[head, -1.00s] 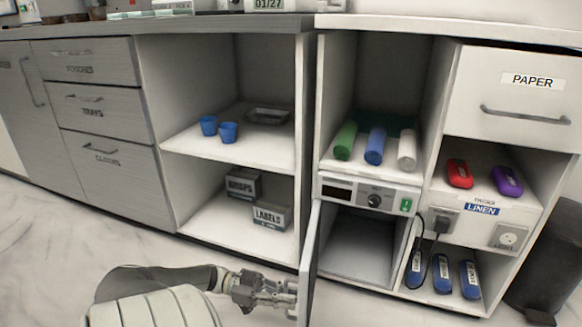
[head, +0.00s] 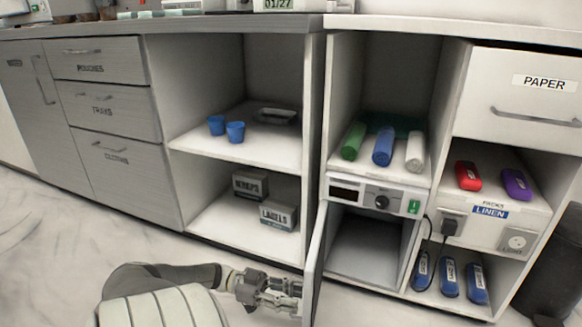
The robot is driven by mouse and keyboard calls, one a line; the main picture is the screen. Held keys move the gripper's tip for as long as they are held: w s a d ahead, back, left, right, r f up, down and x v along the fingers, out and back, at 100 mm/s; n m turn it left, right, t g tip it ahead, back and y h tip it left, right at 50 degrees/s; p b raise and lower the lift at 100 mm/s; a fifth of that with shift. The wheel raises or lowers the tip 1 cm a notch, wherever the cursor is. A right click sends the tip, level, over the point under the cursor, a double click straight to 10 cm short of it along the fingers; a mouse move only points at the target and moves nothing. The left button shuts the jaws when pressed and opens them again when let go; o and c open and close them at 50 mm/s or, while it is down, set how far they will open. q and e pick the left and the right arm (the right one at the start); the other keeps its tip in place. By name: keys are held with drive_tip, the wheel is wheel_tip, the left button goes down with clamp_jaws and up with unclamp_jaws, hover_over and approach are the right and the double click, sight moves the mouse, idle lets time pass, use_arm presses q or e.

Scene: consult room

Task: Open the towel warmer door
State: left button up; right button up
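The towel warmer (head: 345,193) is a white unit with a dark display, a knob and a green switch, set in the right cabinet below rolled towels. Its door (head: 314,262) is hinged on the left and stands swung wide open toward me, seen nearly edge-on. The dark empty chamber (head: 365,247) shows behind it. My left gripper (head: 288,292) is low at the left, outer side of the door, close to or touching it. Its fingertips overlap the door's face and handle area, so I cannot tell whether they grip anything. My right gripper is not in view.
Green, blue and white rolls (head: 383,146) lie above the warmer. Open shelves at left hold blue cups (head: 235,132) and boxes (head: 278,215). At right are red and purple packs (head: 468,176), sockets and blue packs (head: 448,279). The floor at left is clear.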

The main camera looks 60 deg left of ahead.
use_arm(q)
drive_tip(key=v, duration=0.7)
drive_tip(key=shift+s+a, duration=0.1)
drive_tip(key=shift+a, duration=0.05)
idle(0.6)
